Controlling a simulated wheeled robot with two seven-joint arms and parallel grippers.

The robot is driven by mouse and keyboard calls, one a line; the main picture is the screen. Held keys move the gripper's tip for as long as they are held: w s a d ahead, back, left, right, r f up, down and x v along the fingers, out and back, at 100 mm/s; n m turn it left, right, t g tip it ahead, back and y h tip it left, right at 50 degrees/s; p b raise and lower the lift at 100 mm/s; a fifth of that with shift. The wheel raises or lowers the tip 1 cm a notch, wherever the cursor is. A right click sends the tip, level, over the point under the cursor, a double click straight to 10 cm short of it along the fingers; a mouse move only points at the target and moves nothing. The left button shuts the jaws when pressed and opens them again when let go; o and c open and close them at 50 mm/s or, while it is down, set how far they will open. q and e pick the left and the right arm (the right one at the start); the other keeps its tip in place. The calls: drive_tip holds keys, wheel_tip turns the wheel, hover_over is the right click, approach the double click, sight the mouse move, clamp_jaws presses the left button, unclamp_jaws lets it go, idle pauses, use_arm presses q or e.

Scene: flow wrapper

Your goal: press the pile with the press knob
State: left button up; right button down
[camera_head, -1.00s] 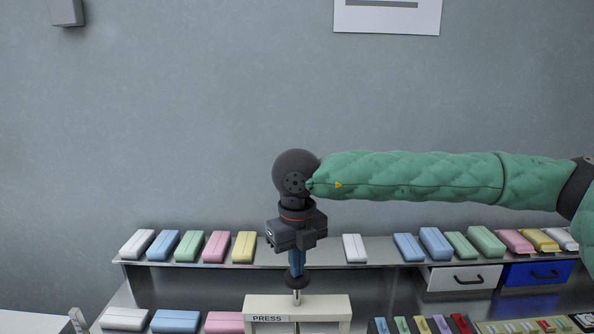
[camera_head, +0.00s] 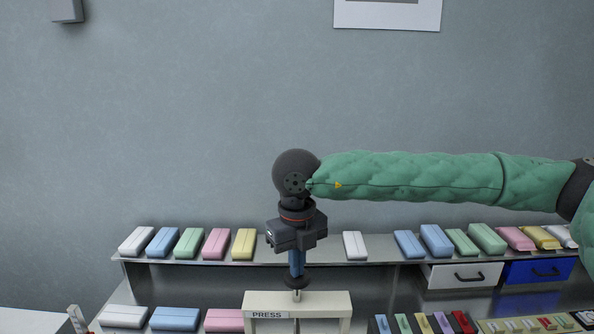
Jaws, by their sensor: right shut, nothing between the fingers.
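The press (camera_head: 330,299) is a cream frame with a "PRESS" label, standing at the bottom centre of the head view. Its dark round knob (camera_head: 297,283) sits on a metal rod above the top bar. My right gripper (camera_head: 297,272) points straight down at the knob, with its blue fingers shut and nothing between them. The fingertips meet the top of the knob, as far as I can tell. The pile is not visible; the lower part of the press is cut off by the picture's edge. My left gripper is not in view.
A metal shelf (camera_head: 385,262) behind the press bears several pastel wrapped blocks. More blocks lie lower left. A white drawer (camera_head: 450,276) and a blue drawer (camera_head: 525,272) are at the right. Small coloured bars lie at the lower right.

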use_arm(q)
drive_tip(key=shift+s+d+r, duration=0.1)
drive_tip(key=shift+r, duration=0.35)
use_arm(e)
drive_tip(key=shift+s+f, duration=0.1)
drive_tip(key=shift+f, duration=0.15)
use_arm(q)
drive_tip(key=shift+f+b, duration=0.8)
drive_tip(key=shift+b, duration=0.15)
use_arm(e)
drive_tip(key=shift+s+f, duration=0.2)
drive_tip(key=shift+f, duration=0.25)
idle(1.3)
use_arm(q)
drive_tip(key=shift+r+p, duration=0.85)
use_arm(e)
wheel_tip(320, 180, up, 16)
drive_tip(key=shift+w+r, duration=0.15)
drive_tip(key=shift+w, duration=0.15)
idle(0.4)
